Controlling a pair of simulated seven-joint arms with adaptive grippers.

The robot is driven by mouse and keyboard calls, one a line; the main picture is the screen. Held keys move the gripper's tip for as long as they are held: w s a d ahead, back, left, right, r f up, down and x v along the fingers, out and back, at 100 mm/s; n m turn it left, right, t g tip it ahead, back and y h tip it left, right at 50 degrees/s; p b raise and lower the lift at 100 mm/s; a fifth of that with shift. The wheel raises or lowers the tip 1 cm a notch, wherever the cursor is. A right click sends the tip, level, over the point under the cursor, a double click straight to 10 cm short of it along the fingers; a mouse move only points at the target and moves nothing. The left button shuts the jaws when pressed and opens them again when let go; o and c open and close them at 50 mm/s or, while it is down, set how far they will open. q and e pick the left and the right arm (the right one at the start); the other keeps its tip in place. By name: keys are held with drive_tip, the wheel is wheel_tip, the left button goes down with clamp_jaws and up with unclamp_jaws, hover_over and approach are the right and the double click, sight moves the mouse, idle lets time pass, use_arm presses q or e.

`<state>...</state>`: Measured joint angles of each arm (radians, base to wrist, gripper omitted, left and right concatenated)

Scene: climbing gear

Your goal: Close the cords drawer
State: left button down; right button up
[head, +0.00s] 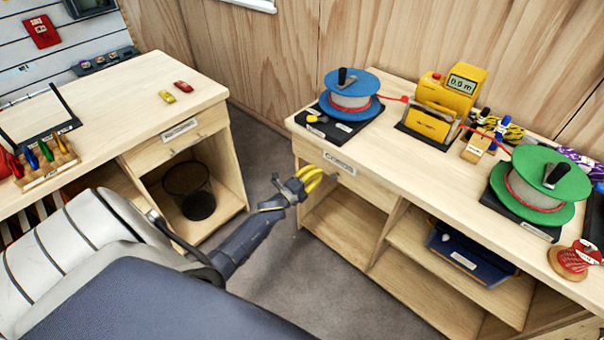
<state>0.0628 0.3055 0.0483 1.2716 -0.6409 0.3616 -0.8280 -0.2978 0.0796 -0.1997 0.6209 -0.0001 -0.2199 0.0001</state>
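The cords drawer (371,190) is at the left end of the right-hand bench, just under its top. Its pale wood front carries a white label (339,163) and a small handle. The front looks about flush with the bench; I cannot tell whether a small gap stays. My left gripper (316,180), with yellow fingers, is in front of the drawer near the handle and covers part of the front's lower left. Whether it touches the handle, and how far its fingers are apart, I cannot tell. My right gripper is not in view.
The right bench (400,160) holds a blue spool (351,88), a yellow meter (450,95) and a green spool (540,187). An open shelf below holds a blue item (465,255). The left bench (120,95) has another drawer; a black bin (190,190) stands beneath. Grey floor lies between.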

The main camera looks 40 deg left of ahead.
use_arm(q)
drive_tip(key=s, duration=0.7)
drive_tip(key=shift+s+a, duration=0.2)
drive_tip(key=shift+a, duration=0.15)
drive_tip(key=s+f+n+g+y, duration=0.1)
drive_tip(key=s+f+n+g, duration=0.25)
drive_tip(key=s+f, duration=0.55)
drive_tip(key=s+d+f+n+g+y, duration=0.1)
drive_tip(key=s+f+n+g, duration=0.3)
drive_tip(key=f, duration=0.9)
drive_tip(key=s+f+n+g+y, duration=0.1)
drive_tip(key=s+f+n+g, duration=0.1)
drive_tip(key=s+f+n, duration=0.65)
drive_tip(key=s+d+f+g, duration=0.2)
drive_tip(key=s+d+f, duration=0.3)
drive_tip(key=s, duration=0.5)
drive_tip(key=s+d+f+g, duration=0.2)
drive_tip(key=s+d+f, duration=0.2)
drive_tip(key=s, duration=0.7)
drive_tip(key=s+d+f+g+h, duration=0.1)
drive_tip(key=s+d+f+g, duration=0.2)
drive_tip(key=s+d+f, duration=0.2)
drive_tip(key=s+f, duration=0.3)
drive_tip(key=s, duration=0.2)
drive_tip(key=shift+s+d+m, duration=0.3)
drive_tip(key=shift+s, duration=0.1)
